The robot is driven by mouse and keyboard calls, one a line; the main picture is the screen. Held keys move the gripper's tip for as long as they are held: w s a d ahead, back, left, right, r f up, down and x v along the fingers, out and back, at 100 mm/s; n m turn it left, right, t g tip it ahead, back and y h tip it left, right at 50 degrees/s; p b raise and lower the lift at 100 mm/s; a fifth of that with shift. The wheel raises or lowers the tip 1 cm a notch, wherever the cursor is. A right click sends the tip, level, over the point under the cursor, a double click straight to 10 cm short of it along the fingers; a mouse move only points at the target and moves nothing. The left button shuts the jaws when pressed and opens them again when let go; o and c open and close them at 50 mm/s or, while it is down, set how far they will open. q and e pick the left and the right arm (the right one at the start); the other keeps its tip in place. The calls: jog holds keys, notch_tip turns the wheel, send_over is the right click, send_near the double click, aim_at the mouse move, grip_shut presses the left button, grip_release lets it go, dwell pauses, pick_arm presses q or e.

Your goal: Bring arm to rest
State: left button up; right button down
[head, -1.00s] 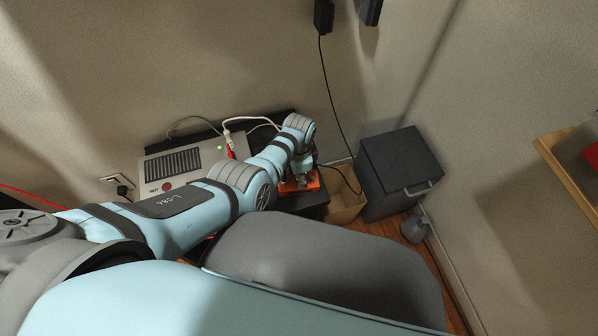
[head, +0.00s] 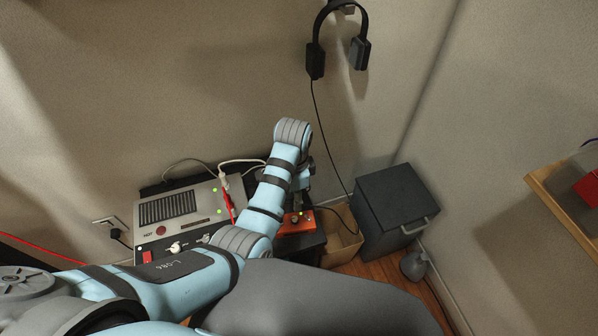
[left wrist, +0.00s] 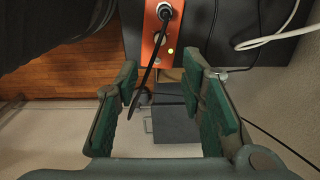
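My left arm (head: 275,185) reaches in from the left over the bench, bent up at its wrist. My left gripper (head: 298,203) shows small, mostly beside and behind the arm, above the orange box. In the left wrist view my left gripper (left wrist: 160,78) has its green-padded fingers spread apart with nothing held between them. A black cable from the orange box (left wrist: 160,42) hangs across the gap in that view; I cannot tell that it touches a finger. The orange box (head: 296,224) has a green light. My right gripper is in neither view.
A grey device (head: 185,207) with a vent, plugs and cables stands left of the arm. A dark cabinet (head: 396,207) and an open cardboard box (head: 342,240) are at the right. Headphones (head: 316,60) hang on the wall, their cable trailing down. A wooden shelf (head: 565,198) juts in at right.

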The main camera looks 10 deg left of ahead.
pick_arm(q)
jog(key=s+a+f+n, duration=0.1)
jog(key=s+a+n, duration=0.1)
jog(key=s+a, duration=0.1)
jog(key=s+a+f+n+t, duration=0.1)
jog(key=s+a+f+n, duration=0.1)
jog(key=s, duration=0.3)
jog(key=s+a+f+n, duration=0.2)
jog(key=s+a, duration=0.2)
jog(key=shift+s+a+f+n+t+y, duration=0.1)
jog(key=shift+a+f+n+t+y, duration=0.1)
jog(key=shift+a+n+t+y, duration=0.15)
jog(key=s+a+r+n+t, duration=0.25)
jog(key=s+r+n, duration=0.2)
jog(key=s, duration=0.75)
notch_tip(320, 180, down, 12)
jog(key=a+g, duration=0.1)
jog(key=a, duration=0.1)
jog(key=s+a+f+g, duration=0.1)
jog(key=s+f+g, duration=0.1)
jog(key=s+f, duration=1.3)
notch_tip(320, 180, down, 4)
jog(key=shift+s+f, duration=0.15)
jog(key=shift+s, duration=0.05)
